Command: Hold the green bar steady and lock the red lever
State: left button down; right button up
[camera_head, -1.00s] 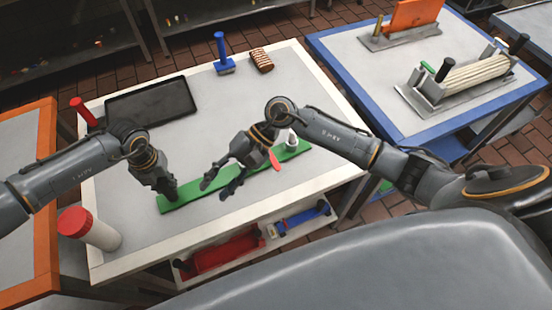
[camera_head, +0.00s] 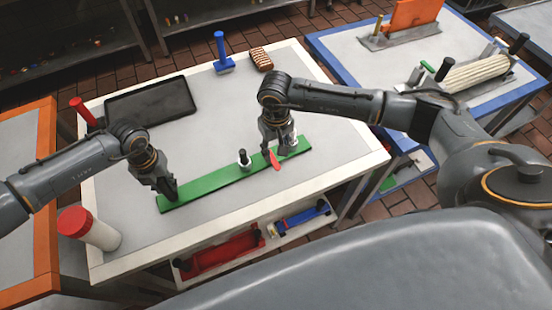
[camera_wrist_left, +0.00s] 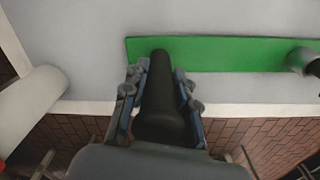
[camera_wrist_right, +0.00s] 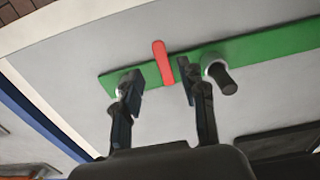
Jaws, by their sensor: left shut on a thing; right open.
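The long green bar (camera_head: 215,182) lies on the worktable. My left gripper (camera_head: 170,192) is shut on the upright black handle at the bar's left end; the left wrist view shows this handle (camera_wrist_left: 158,95) between the fingers. The red lever (camera_head: 274,160) sits across the bar near its right end. My right gripper (camera_head: 274,150) is open at the lever and partly hides it. In the right wrist view the red lever (camera_wrist_right: 163,63) shows beyond and between the open fingertips, with no visible grip on it.
A dark post with a pale collar (camera_head: 243,158) stands on the bar left of the lever. A black tray (camera_head: 150,103), blue-handled tool (camera_head: 223,60), brown brush (camera_head: 261,60) and red-capped bottle (camera_head: 95,230) surround the bar. The table's middle is clear.

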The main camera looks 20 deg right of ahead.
aim_at(276, 164)
notch_tip(276, 164, down, 6)
jog(key=shift+r, duration=0.15)
grip_shut()
dwell(0.3)
